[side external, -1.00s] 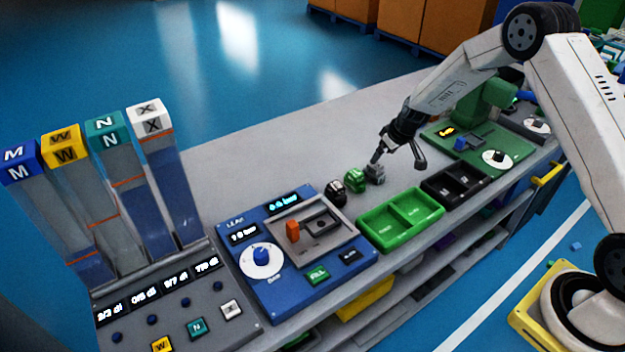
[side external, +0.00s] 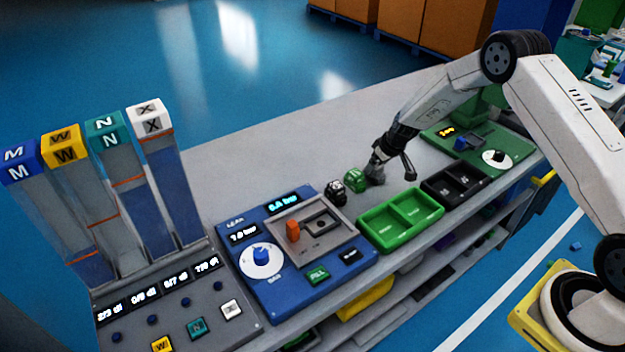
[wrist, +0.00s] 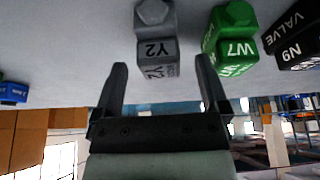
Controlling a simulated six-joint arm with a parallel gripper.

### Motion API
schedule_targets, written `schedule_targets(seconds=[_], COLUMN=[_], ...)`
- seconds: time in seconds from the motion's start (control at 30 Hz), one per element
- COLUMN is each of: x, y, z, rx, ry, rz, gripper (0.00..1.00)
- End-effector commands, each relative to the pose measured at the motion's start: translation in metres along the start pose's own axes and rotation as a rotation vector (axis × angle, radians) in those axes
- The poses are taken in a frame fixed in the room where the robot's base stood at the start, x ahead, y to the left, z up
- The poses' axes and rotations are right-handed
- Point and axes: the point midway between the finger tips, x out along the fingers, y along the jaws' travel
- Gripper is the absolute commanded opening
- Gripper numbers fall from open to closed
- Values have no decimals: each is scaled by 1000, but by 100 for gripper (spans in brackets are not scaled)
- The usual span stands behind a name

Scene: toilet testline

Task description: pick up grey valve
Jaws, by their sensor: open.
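The grey valve (wrist: 157,50), marked Y2, stands on the grey table in the wrist view, ahead of and between my two fingers. In the side view the grey valve (side external: 375,174) is partly hidden by my gripper (side external: 386,160), which is right over or beside it. In the wrist view my gripper (wrist: 160,85) is open, with a finger on each side of the valve's line and nothing held. A green valve (wrist: 231,40) marked W7 stands close beside the grey one, and it also shows in the side view (side external: 355,180).
A black valve (side external: 336,192) stands beyond the green one. A green two-part tray (side external: 401,219) and a black tray (side external: 455,184) lie near the table's front edge. A blue leak-test panel (side external: 290,252) is to the left. The table behind the valves is clear.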

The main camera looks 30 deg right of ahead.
Motion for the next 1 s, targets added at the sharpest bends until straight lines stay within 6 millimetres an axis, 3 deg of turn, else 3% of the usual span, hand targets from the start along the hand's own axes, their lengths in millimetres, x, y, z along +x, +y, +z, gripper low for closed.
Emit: schedule_targets(seconds=[0.27,0.77,0.8,0.87,1.0], x=[18,18,18,18,18], y=[0,0,0,0,0], z=[0,0,0,0,0], rx=[0,0,0,0,0], ry=[0,0,0,0,0], rz=[1,1,1,1,1], gripper=[94,94,91,72,27])
